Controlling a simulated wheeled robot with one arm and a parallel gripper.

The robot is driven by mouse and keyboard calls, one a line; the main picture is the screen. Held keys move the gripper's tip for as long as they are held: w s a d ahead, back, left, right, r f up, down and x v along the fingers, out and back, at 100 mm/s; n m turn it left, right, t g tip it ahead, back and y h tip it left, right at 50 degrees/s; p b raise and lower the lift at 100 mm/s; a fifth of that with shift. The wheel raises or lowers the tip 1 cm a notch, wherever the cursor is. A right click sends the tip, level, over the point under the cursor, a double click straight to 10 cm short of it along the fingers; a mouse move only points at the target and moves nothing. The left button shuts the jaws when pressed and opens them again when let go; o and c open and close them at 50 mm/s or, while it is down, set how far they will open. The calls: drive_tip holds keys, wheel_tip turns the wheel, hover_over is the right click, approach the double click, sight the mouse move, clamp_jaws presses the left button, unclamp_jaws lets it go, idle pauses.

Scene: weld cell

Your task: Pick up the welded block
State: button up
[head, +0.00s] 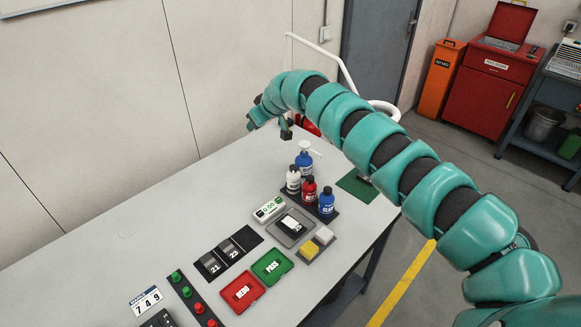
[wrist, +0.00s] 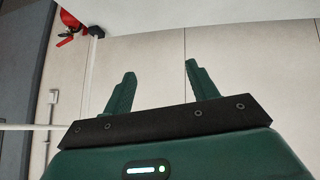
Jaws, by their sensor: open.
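Several small blocks are on the table (head: 130,215) in the head view. Two dark ones marked 21 (head: 213,266) and 23 (head: 233,254) sit in a black tray. A white-topped block (head: 291,223) is on a grey plate, and a yellow block (head: 310,250) and a pale grey block (head: 324,236) are on a dark mat. I cannot tell which is the welded block. My gripper (head: 285,130) is above the far part of the table, away from all of them. In the wrist view its fingers (wrist: 160,72) are apart with nothing between them.
A bottle rack (head: 333,214) holds several bottles behind the grey plate. A red REDO tray (head: 242,290) and a green PASS tray (head: 272,266) are nearer. A timer (head: 270,209) stands beside the plate. The wall fills most of the wrist view.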

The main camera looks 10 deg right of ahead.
drive_tip(key=s+d+f+g+h, duration=0.1)
drive_tip(key=s+d+f+g, duration=0.25)
drive_tip(key=s+f, duration=0.45)
drive_tip(key=g+h, duration=0.2)
drive_tip(key=g, duration=0.3)
approach(292, 223)
wheel_tip(292, 223, down, 3)
drive_tip(key=p, duration=0.3)
drive_tip(key=shift+w+f, duration=0.1)
drive_tip(key=shift+s+f+p, duration=0.15)
drive_tip(key=shift+f+p, duration=0.45)
drive_tip(key=shift+f, duration=0.45)
drive_tip(key=shift+s+f+p, duration=0.15)
drive_tip(key=shift+f+p, duration=0.45)
drive_tip(key=shift+f, duration=0.45)
drive_tip(key=shift+w+d+f, duration=0.1)
drive_tip(key=shift+f, duration=0.35)
clamp_jaws()
